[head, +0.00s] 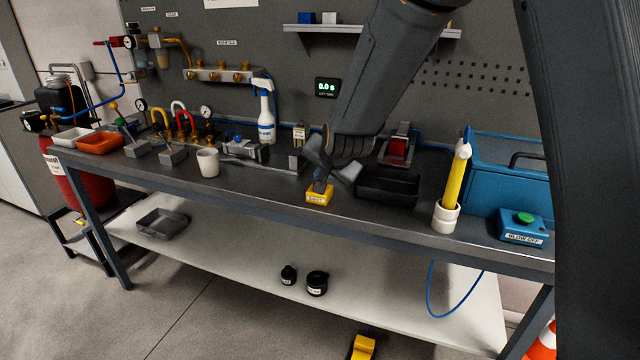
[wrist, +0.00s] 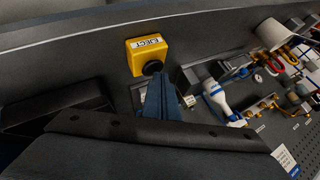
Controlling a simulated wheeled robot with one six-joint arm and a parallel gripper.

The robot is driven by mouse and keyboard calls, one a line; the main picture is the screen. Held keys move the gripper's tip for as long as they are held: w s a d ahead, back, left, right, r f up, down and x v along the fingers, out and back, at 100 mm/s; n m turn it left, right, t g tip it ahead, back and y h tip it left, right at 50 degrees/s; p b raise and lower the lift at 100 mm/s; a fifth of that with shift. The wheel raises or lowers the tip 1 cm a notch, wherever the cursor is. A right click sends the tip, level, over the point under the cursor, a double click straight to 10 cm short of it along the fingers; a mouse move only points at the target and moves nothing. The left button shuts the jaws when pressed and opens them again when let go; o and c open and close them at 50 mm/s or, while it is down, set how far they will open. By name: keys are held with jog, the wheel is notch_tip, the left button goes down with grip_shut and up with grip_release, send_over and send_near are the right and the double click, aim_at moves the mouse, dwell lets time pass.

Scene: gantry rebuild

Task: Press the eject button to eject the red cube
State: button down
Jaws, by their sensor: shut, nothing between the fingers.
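The yellow box labelled EJECT (head: 319,197) sits near the front edge of the bench. It also shows in the wrist view (wrist: 147,51), with a dark round button (wrist: 152,67) on it. My gripper (head: 321,184) is shut and empty, pointing down at the top of this box. In the wrist view its fingertips (wrist: 155,78) are right at the button; I cannot tell whether they touch it. A red block (head: 397,149), which looks like the red cube, sits in a grey holder at the back of the bench, behind the black tray.
The open black tray (head: 387,200) stands just right of the EJECT box. Further right are a white cup with a yellow tube (head: 446,216) and a blue BLOW OFF box (head: 522,228). A white mug (head: 208,163) and spray bottle (head: 265,122) stand to the left.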

dwell(0.6)
jog(key=shift+r+p, duration=0.55)
jog(key=shift+r, duration=0.25)
notch_tip(320, 180, up, 5)
jog(key=p, duration=0.3)
jog(key=shift+p, duration=0.35)
jog(key=s+d+f+n+g+h, duration=0.1)
jog(key=s+d+f+n+g, duration=0.1)
jog(key=s+d, duration=0.4)
jog(key=s+d+f+n+g, duration=0.2)
jog(key=s+d, duration=0.5)
jog(key=s, duration=0.8)
jog(key=s+d+f+n+g+h, duration=0.1)
jog(key=s+d+f+g, duration=0.2)
jog(key=s+d, duration=0.3)
jog(key=s, duration=0.4)
jog(key=shift+s+d+n+g+h, duration=0.3)
jog(key=shift+d+n, duration=0.1)
dwell(0.8)
